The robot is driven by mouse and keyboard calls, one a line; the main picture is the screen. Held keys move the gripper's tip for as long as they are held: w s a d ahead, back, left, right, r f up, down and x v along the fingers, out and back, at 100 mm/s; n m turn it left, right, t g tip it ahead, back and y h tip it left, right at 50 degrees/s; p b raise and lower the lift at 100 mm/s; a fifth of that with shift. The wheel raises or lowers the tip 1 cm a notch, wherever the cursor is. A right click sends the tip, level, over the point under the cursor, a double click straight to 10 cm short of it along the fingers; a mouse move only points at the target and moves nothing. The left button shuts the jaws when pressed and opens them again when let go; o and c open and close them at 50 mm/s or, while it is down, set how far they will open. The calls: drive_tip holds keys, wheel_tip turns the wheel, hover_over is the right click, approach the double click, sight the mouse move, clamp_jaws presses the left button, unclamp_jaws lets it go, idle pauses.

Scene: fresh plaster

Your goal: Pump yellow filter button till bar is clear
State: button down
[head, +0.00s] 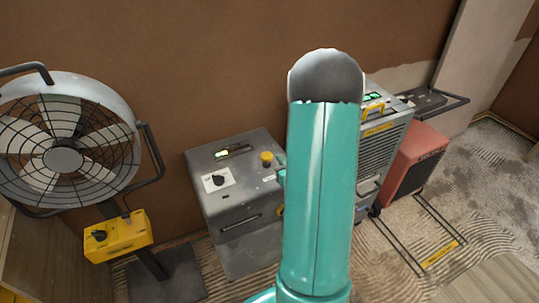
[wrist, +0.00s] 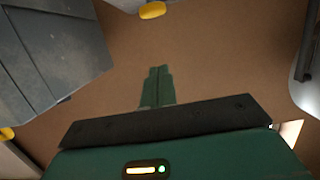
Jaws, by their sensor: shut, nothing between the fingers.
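The yellow filter button (head: 266,157) stands on the top of a grey box-shaped machine (head: 225,215) in the head view. A dark window with a short lit, pale yellow-green bar (head: 222,155) is to its left on the same top. My gripper (wrist: 158,72) shows in the wrist view as two green fingers, shut together and empty, with brown wall behind them. No button shows between or at the fingertips. In the head view my teal arm stands just right of the machine, covers part of its right side, and hides the gripper.
A large fan (head: 63,158) with a yellow box (head: 118,236) stands left. A grey unit (head: 385,145) and a red unit (head: 412,160) stand right. Ridged floor is open at far right.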

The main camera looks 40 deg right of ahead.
hover_over(270, 170)
wheel_tip(270, 170, down, 2)
wheel_tip(270, 170, down, 3)
drive_tip(key=shift+w+f, duration=0.1)
drive_tip(key=shift+f, duration=0.55)
drive_tip(key=shift+f, duration=0.1)
